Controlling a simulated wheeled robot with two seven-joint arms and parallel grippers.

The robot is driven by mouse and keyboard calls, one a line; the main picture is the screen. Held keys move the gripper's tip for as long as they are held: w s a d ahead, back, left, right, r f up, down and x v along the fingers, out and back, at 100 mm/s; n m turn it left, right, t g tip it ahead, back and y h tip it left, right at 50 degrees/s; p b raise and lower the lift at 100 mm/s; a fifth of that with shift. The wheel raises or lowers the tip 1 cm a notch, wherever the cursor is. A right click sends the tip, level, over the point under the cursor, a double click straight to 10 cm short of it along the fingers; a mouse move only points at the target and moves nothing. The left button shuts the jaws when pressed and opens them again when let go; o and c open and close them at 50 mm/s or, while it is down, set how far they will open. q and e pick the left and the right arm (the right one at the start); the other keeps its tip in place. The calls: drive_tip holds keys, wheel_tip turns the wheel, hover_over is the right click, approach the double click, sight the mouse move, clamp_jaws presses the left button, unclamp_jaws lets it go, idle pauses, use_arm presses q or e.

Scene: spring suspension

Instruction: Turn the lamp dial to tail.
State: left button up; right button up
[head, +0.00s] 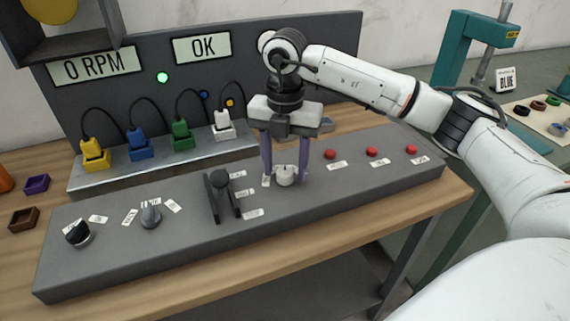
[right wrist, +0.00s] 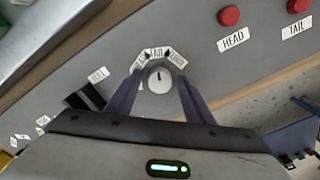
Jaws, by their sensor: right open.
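The lamp dial (head: 285,177) is a small pale round knob on the sloped grey console. In the right wrist view the dial (right wrist: 160,82) has a short dark mark on top, pointing roughly at the middle label (right wrist: 156,53), which appears to read TAIL. Labels flank it on the left and right; their text is partly hidden or small. My right gripper (head: 286,181) points down over the dial, open, with one purple finger on each side of it. I cannot tell whether the fingers touch the knob. My left gripper is not in view.
A dark lever in a slot (head: 221,196) stands just left of the dial. Several red buttons (head: 371,152) sit to the right, and two dark knobs (head: 150,216) to the left. Coloured plugs (head: 140,145) stand behind. The panel displays (head: 201,48) OK and 0 RPM.

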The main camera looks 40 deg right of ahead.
sight(285, 171)
wheel_tip(285, 171, up, 10)
drive_tip(key=shift+r, duration=0.15)
idle(0.4)
idle(0.4)
